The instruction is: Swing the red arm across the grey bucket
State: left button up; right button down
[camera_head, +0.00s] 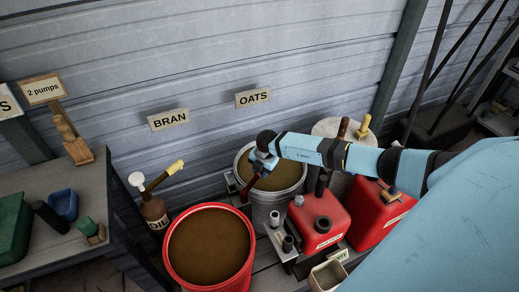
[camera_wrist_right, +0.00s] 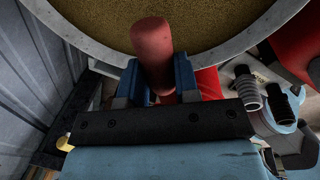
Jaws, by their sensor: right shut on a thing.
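The grey bucket (camera_head: 271,212), full of brown feed, stands against the wall under the OATS sign; its pale rim (camera_wrist_right: 88,38) curves across the top of the right wrist view. My right gripper (camera_head: 257,168) is at the bucket's left side, over its rim. In the right wrist view its blue fingers (camera_wrist_right: 156,78) are shut on the red arm's rounded end (camera_wrist_right: 152,48), which reaches just over the feed. In the head view a small part of the red arm (camera_head: 244,194) shows below the gripper; the rest is hidden. My left gripper is out of view.
A red bucket (camera_head: 165,262) of brown feed stands in front, to the left. Red cans (camera_head: 321,219) and a pale drum (camera_head: 345,128) crowd the right. An oil can (camera_head: 155,212) stands left, near a side table (camera_head: 85,180). The corrugated wall is close behind.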

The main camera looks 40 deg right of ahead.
dwell(0.3)
jog(key=c, duration=0.8)
grip_release()
jog(key=shift+s, duration=0.1)
jog(key=shift+c, duration=0.2)
jog(key=shift+r, duration=0.1)
notch_tip(320, 180, up, 14)
jog(key=s+p, duration=0.2)
jog(key=shift+d+f+p, duration=0.25)
jog(key=shift+d+p, duration=0.1)
jog(key=shift+d, duration=0.05)
